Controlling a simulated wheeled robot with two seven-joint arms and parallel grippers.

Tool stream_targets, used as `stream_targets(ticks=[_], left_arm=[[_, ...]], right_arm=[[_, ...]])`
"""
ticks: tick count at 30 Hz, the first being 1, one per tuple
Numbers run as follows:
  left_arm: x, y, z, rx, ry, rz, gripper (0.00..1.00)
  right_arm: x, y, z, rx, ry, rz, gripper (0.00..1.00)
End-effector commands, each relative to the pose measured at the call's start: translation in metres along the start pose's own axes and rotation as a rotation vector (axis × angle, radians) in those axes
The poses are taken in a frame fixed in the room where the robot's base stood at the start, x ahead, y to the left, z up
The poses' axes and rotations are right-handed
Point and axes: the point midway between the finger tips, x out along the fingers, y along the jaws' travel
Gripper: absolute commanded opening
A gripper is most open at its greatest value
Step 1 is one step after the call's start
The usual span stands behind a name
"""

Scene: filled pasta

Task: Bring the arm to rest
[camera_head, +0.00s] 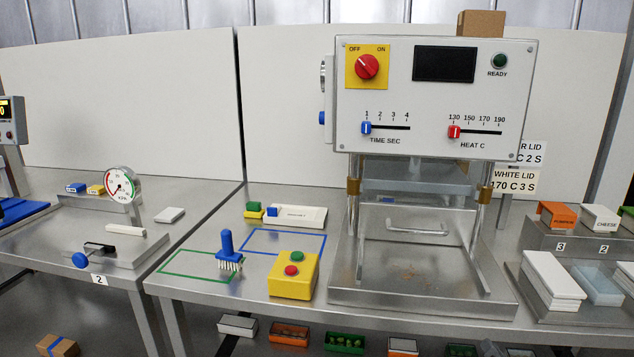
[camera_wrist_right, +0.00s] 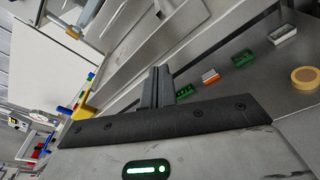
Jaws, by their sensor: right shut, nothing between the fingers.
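My right gripper (camera_wrist_right: 157,88) shows in the right wrist view as two dark fingers pressed together with nothing between them. In the head view only a small grey part of the right gripper (camera_head: 492,348) seems to show at the bottom edge, in front of and below the bench edge. The rest of the right arm is out of the head view. My left gripper is in neither view.
The steel bench (camera_head: 420,308) carries the sealing press (camera_head: 432,95), a yellow button box (camera_head: 293,275) and a blue-handled brush (camera_head: 227,250). White lids (camera_head: 551,277) are stacked at right. Small bins (camera_head: 289,333) stand below the bench. A gauge (camera_head: 120,184) stands on the left bench.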

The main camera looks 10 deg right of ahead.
Motion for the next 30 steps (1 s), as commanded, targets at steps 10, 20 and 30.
stream_targets(ticks=[10,20,30], left_arm=[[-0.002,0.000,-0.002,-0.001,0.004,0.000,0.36],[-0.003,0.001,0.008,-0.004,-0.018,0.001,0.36],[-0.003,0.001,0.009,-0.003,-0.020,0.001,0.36]], right_arm=[[-0.051,0.017,-0.116,0.933,0.281,-0.129,0.00],[-0.146,0.061,-0.232,2.083,0.473,-0.639,0.00],[-0.165,0.072,-0.249,2.298,0.469,-0.785,0.00]])
